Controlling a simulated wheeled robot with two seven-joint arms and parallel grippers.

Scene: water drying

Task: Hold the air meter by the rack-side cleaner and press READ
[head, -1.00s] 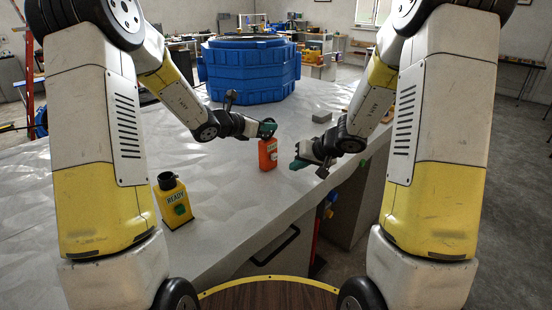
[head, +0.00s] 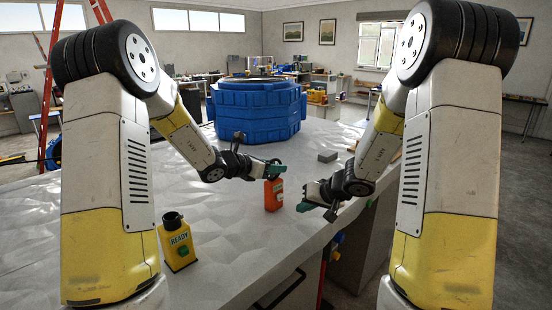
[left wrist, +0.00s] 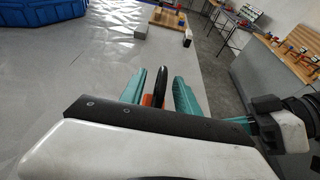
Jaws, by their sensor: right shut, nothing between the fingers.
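A yellow unit (head: 176,240) with a black top, a "READY" label and a green patch stands at the front left. I cannot tell which is the air meter; no READ lettering is legible. My left gripper (head: 272,170) is at the orange unit's top. In the left wrist view, its teal fingers (left wrist: 160,90) stand apart, with a black loop (left wrist: 160,86) and some orange between them; I cannot tell whether they grip. My right gripper (head: 303,207) is shut and empty, right of the orange unit.
A large blue tub (head: 255,108) stands at the back of the worktop (head: 110,225). A grey block (head: 327,156) lies behind my right gripper. The worktop's right edge runs close to the orange unit. The surface between the two units is clear.

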